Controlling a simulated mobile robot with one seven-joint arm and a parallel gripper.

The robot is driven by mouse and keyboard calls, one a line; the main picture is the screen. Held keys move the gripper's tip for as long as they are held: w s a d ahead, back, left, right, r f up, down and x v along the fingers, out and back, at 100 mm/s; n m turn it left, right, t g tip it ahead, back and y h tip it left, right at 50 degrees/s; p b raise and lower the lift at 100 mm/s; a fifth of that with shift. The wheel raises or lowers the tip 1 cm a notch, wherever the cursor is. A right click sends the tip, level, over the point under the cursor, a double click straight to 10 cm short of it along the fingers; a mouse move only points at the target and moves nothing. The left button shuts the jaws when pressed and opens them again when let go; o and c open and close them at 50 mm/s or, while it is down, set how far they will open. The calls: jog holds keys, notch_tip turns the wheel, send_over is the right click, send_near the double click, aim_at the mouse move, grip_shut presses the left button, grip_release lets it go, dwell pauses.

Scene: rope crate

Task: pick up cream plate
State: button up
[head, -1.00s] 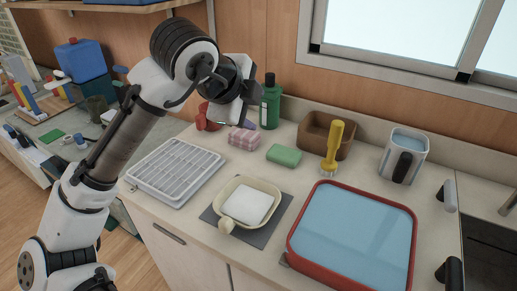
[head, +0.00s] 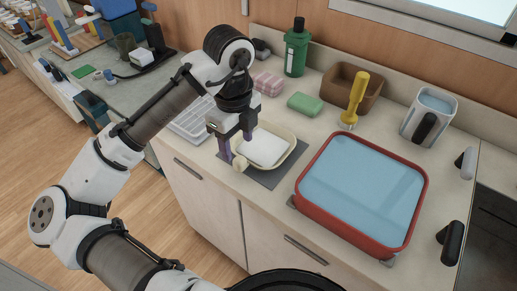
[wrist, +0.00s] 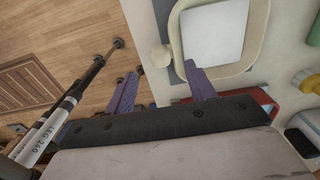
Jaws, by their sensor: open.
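The cream plate (head: 291,155) is a shallow, rounded-square dish on a dark grey mat (head: 268,178), with a white square (head: 265,147) inside. A pale rounded knob (head: 240,163) is at its front left corner. In the wrist view the plate (wrist: 259,30) is at the upper right and the knob (wrist: 160,56) lies between the lines of the two fingers. My gripper (head: 234,146) is open and empty, pointing down at the plate's left side. In the wrist view my gripper (wrist: 160,84) has its right finger overlapping the plate's edge and its left finger over the floor. Contact cannot be told.
A red-rimmed tub of blue water (head: 418,207) stands right of the plate. A white rack (head: 188,124) is to the left, partly hidden by my arm. Behind are a green sponge (head: 305,104), a pink block (head: 268,84), a yellow-handled brush (head: 357,92) and a brown box (head: 370,97).

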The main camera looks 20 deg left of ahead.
aim_at(240, 158)
jog(key=shift+d+f+p, duration=0.1)
jog(key=shift+f+p, duration=0.55)
jog(key=shift+f, duration=1.95)
grip_shut()
jog(key=shift+r, duration=0.1)
notch_tip(240, 158, up, 20)
jog(key=b, duration=0.1)
